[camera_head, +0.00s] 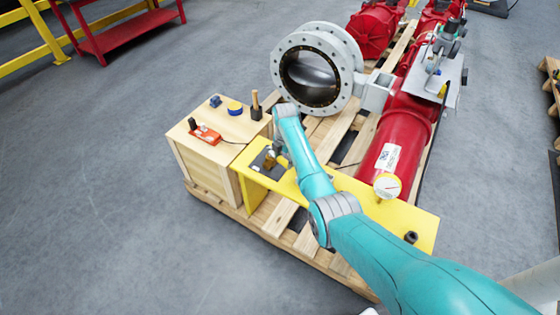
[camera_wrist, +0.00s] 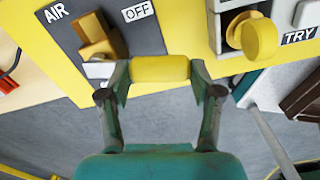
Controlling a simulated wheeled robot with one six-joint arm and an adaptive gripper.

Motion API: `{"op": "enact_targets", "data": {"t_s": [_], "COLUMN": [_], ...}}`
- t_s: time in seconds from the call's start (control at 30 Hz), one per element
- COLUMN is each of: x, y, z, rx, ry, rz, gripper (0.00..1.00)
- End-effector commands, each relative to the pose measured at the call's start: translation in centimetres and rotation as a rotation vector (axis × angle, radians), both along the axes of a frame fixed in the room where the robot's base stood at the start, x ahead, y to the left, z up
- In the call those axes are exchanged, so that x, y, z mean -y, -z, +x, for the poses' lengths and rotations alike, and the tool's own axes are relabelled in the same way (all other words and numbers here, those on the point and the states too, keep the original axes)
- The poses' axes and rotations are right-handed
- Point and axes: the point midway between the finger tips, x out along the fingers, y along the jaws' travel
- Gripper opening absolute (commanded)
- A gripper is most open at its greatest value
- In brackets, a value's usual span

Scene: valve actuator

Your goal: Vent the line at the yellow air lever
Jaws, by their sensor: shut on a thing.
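The yellow air lever grip (camera_wrist: 160,68) is a short yellow cylinder in the wrist view. It lies across between the two fingers of my gripper (camera_wrist: 158,74), which is shut on it. A pale metal piece (camera_wrist: 98,71) and a brass valve body (camera_wrist: 100,40) are at its left, on a dark plate (camera_wrist: 65,35) between the AIR and OFF labels. The grip points toward the OFF side. In the head view my gripper (camera_head: 279,147) is at the left end of the yellow panel (camera_head: 320,202), beside the brass part (camera_head: 269,161); the grip is too small to tell there.
A yellow round knob (camera_wrist: 260,38) by the TRY label is right of my gripper. A wooden box (camera_head: 215,175) with small tools and a red pendant (camera_head: 204,135) stands left of the panel. A gauge (camera_head: 388,186) and red actuator (camera_head: 400,135) stand behind it.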

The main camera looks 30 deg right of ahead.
Motion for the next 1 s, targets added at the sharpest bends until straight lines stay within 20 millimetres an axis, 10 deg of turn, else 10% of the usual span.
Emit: {"op": "enact_targets", "data": {"t_s": [1.0], "x": [1.9], "y": [0.8], "z": [0.1], "rx": [-0.011], "ry": [-0.273], "rz": [-0.002], "gripper": [0.02]}}
